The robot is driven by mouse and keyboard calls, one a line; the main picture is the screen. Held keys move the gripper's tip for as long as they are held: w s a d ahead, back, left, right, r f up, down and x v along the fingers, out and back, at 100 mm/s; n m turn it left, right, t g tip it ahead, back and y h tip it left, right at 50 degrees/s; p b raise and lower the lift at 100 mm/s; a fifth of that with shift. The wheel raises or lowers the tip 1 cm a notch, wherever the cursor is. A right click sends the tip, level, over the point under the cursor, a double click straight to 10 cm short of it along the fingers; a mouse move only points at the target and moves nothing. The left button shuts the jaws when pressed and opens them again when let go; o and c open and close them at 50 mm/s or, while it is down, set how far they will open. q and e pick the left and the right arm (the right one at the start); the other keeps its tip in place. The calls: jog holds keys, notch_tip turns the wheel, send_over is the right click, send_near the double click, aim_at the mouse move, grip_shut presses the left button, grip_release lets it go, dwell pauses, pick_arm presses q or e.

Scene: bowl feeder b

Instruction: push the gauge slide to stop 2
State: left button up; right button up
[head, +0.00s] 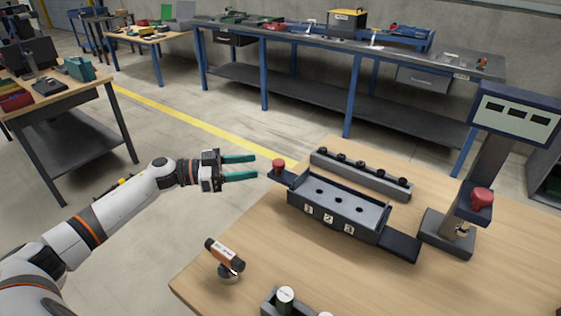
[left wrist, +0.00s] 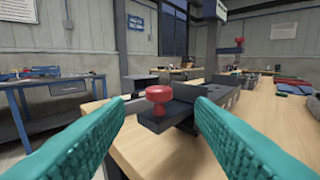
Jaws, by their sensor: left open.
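The gauge (head: 290,203) is a dark grey tray-like body on the wooden table, with holes in its floor and white labels 1, 2 and 3 on its front. A red knob (head: 279,165) stands upright on a dark plate at its left end; I take this as the slide. The knob also shows in the left wrist view (left wrist: 160,97), ahead of and between my fingers, with the plate (left wrist: 155,122) under it. My left gripper (head: 257,167), with teal fingers, is open and empty, just left of the knob and apart from it.
A display post (head: 481,198) with a red button stands at the right. A small orange-black device (head: 226,256) and a holder with a white-topped cylinder (head: 285,295) are nearer. Bare tabletop lies in front of the gauge.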

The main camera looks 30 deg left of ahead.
aim_at(279, 161)
pick_arm(q)
jog(key=p+x, duration=0.1)
jog(key=x, duration=0.5)
jog(key=shift+w+d, duration=0.25)
jog(key=shift+w, duration=0.05)
jog(key=shift+x, duration=0.85)
